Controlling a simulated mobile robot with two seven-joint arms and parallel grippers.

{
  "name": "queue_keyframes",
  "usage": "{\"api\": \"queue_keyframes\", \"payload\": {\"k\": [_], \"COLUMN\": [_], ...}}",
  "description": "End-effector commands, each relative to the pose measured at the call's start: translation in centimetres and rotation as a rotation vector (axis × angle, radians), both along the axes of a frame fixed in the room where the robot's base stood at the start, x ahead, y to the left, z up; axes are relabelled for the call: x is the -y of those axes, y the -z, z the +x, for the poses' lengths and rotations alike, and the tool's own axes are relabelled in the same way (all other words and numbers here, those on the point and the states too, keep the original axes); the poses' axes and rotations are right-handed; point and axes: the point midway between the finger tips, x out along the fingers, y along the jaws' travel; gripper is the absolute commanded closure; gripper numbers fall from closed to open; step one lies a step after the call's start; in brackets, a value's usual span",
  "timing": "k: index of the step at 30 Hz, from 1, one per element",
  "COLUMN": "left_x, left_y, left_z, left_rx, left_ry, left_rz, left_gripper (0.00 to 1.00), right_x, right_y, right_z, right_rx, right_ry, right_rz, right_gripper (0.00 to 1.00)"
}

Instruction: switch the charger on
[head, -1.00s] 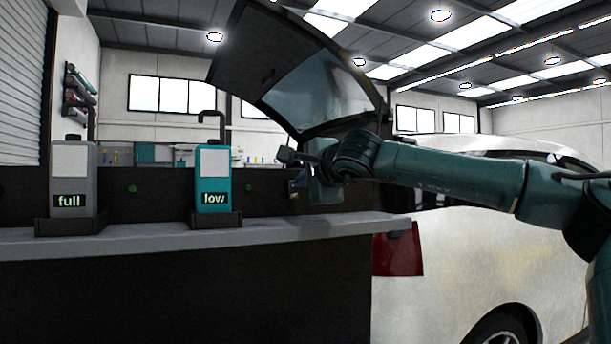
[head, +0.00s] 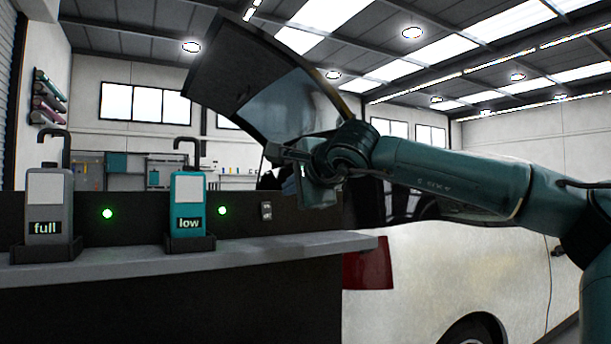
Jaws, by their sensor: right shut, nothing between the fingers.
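The charger appears to be the dark back panel (head: 130,228) behind the shelf, with two docks. A small wall switch (head: 265,211) is on the panel at its right. Two indicator lights, the left one (head: 107,213) and the right one (head: 222,211), glow bright green. A grey bottle labelled "full" (head: 48,190) stands upright in the left dock (head: 46,250). A teal bottle labelled "low" (head: 186,188) stands upright in the right dock (head: 190,243). My right gripper (head: 273,153) is shut and empty, above and slightly right of the switch, apart from it. My left gripper is out of view.
The grey shelf (head: 270,250) is bare right of the teal bottle's dock. A white car (head: 440,265) with a raised tailgate (head: 255,75) stands right of and behind the shelf. Rolls on a wall rack (head: 47,98) hang at the far left.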

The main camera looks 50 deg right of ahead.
Motion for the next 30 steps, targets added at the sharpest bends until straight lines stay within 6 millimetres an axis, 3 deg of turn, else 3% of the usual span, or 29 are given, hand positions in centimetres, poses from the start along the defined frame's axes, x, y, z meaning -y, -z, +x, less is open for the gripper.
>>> {"api": "queue_keyframes", "payload": {"k": [3,10,30], "left_x": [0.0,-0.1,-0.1], "left_y": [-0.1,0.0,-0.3], "left_z": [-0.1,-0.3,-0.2], "left_rx": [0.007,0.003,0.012], "left_ry": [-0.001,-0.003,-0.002], "left_rz": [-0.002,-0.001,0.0], "left_gripper": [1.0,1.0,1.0], "right_x": [-0.6,-1.4,-1.5], "right_y": [-1.1,-2.2,-2.4], "right_z": [-2.2,-4.4,-4.7], "right_rx": [0.002,-0.002,-0.002], "right_ry": [0.0,0.001,0.001], "right_rz": [-0.001,0.0,0.0], "right_gripper": [1.0,1.0,1.0]}}
